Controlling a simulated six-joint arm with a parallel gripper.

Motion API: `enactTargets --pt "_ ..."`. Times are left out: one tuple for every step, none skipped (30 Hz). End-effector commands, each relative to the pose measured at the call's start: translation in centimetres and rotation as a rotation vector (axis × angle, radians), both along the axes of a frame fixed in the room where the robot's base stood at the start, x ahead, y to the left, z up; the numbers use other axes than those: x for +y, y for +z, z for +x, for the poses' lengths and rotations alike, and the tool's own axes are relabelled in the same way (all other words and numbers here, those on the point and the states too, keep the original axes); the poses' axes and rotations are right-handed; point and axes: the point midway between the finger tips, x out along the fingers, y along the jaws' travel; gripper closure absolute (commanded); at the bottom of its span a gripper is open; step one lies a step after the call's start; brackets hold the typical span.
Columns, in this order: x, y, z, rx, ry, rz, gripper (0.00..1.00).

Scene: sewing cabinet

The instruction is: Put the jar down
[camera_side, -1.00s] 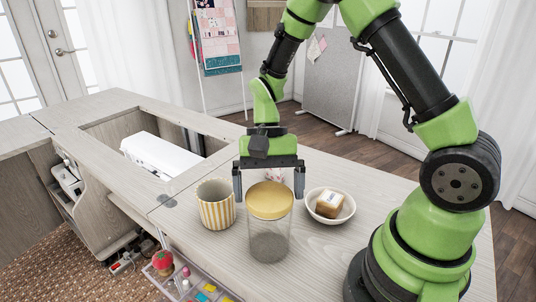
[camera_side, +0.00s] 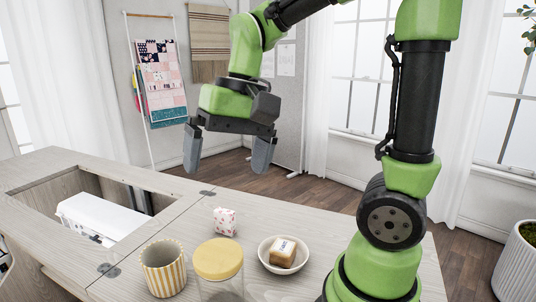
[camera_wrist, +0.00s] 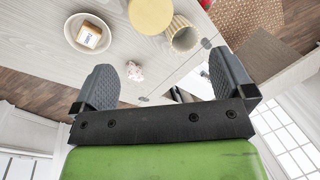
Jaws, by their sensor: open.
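The glass jar (camera_side: 216,290) with a yellow lid (camera_side: 218,258) stands upright on the cabinet top, at the bottom of the side view. Its lower part is cut off by the frame edge. In the wrist view the lid (camera_wrist: 151,14) shows at the top edge. My gripper (camera_side: 228,160) is open and empty, raised well above and behind the jar, apart from it. In the wrist view its two fingers are spread wide with nothing between them.
A striped cup (camera_side: 163,270) stands left of the jar, and a white bowl (camera_side: 264,253) holding a brown block (camera_side: 283,252) stands right. A small patterned object (camera_side: 224,221) sits behind. A recess with a white machine (camera_side: 97,217) lies left.

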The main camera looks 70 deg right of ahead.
Motion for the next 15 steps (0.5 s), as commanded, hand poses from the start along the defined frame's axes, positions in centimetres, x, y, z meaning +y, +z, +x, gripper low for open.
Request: enactTargets --pt "0.4 1.0 -1.4 -0.087 0.034 -0.018 0.0" --pt "0.6 1.3 -2.1 -0.133 0.052 -0.028 0.0" --pt "0.8 1.7 -3.0 -0.193 0.075 -0.042 0.0" --pt "0.9 1.9 -3.6 -0.237 0.091 -0.051 0.0" --pt "1.1 2.1 -4.2 -0.277 0.106 -0.059 0.0" --pt "1.2 2.3 -5.0 -0.327 0.125 -0.071 0.0" --pt "1.3 2.3 -5.4 -0.36 0.138 -0.079 0.0" --pt "1.3 2.4 -5.9 -0.394 0.149 -0.086 0.0" --pt "1.4 2.4 -6.4 -0.429 0.161 -0.093 0.0" --pt "1.4 2.4 -6.7 -0.452 0.168 -0.097 0.0" --pt "1.5 2.4 -6.9 -0.472 0.175 -0.103 0.0" --pt "1.5 2.4 -7.2 -0.493 0.181 -0.108 0.0" --pt "1.5 2.4 -7.4 -0.506 0.185 -0.111 0.0" --pt "1.5 2.4 -7.5 -0.516 0.188 -0.113 0.0" --pt "1.5 2.4 -7.6 -0.525 0.191 -0.116 0.0"
